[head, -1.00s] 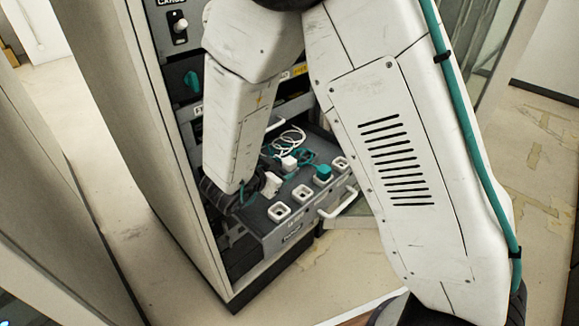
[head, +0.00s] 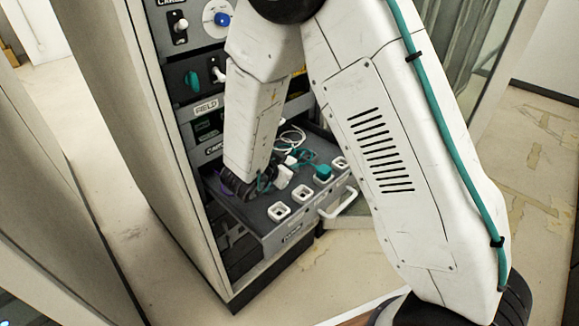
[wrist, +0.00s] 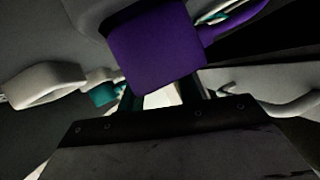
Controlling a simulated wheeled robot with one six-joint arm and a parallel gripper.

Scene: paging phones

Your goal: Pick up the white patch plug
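The open drawer (head: 262,225) of the rack holds the plugs and sockets. A white plug (head: 290,160) with a coiled white cable lies towards the back of the drawer, partly covered by another white piece (head: 284,176) close to my gripper (head: 258,185). I cannot tell whether that piece is held. My gripper is low over the drawer, left of the white plug. In the wrist view its fingers (wrist: 160,97) stand apart with something white between them. A purple block (wrist: 155,55) with a purple cable hides much of the fingers there.
A white drawer handle (head: 337,204) sticks out in front. Rack panels with knobs (head: 192,79) rise behind my arm. The floor (head: 335,250) before the drawer is clear.

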